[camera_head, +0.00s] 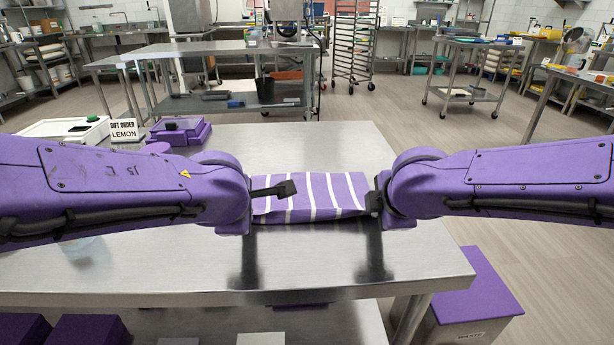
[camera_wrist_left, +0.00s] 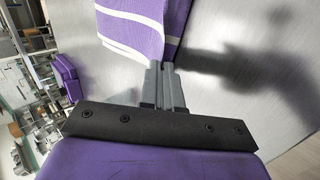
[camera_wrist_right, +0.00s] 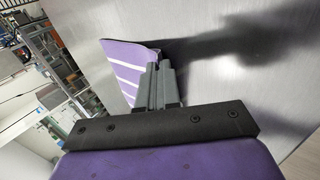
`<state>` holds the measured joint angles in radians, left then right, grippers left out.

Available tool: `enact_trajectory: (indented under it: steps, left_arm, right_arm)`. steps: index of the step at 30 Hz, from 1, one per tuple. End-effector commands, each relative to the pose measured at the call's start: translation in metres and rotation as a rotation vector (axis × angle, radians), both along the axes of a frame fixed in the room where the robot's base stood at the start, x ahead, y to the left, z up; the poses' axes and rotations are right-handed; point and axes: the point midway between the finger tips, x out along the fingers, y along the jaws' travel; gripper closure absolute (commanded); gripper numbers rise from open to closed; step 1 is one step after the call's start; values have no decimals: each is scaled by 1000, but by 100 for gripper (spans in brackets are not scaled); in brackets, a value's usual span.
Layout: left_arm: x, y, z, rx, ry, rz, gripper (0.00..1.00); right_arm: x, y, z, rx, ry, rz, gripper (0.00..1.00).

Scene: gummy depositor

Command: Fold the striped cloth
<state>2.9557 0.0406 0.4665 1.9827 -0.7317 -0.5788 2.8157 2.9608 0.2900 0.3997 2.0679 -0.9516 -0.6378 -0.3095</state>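The striped cloth (camera_head: 322,190), purple with white stripes, is on the steel table (camera_head: 300,262) between my two arms. Its near edge looks slightly raised and bent. My left gripper (camera_wrist_left: 165,70) has its fingers together on a corner of the cloth (camera_wrist_left: 142,30) in the left wrist view. My right gripper (camera_wrist_right: 157,70) has its fingers together on another corner of the cloth (camera_wrist_right: 128,68) in the right wrist view. In the head view my wrists cover the left and right ends of the cloth, and the fingertips are mostly hidden.
A "GIFT ORDER LEMON" sign (camera_head: 124,131), a purple box (camera_head: 181,131) and a white tray (camera_head: 66,128) are at the table's back left. A bin with a purple lid (camera_head: 474,290) stands on the floor at the right. The table's near side and back right are clear.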

Motion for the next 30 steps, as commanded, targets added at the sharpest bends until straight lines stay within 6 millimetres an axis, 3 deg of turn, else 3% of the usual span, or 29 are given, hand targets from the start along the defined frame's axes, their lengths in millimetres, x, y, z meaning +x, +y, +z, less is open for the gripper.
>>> enact_trajectory:
  steps: [2, 3, 6, 18, 30]
  left_arm:
    - [0, -1, 0, 0, 1, -1, 100]
    - [0, -1, 0, 0, 1, -1, 84]
    - [0, 0, 0, 1, 1, -1, 53]
    - [-1, 2, 3, -1, 1, 3, 53]
    - [-29, 2, 71, -5, 0, 3, 53]
  right_arm:
    - [0, 0, 0, 1, 0, -1, 100]
    - [0, -1, 0, 1, 0, -1, 84]
    - [0, 0, 0, 0, 1, 0, 53]
    - [0, 2, 3, 2, 1, 4, 53]
    - [-29, 1, 71, 5, -1, 4, 53]
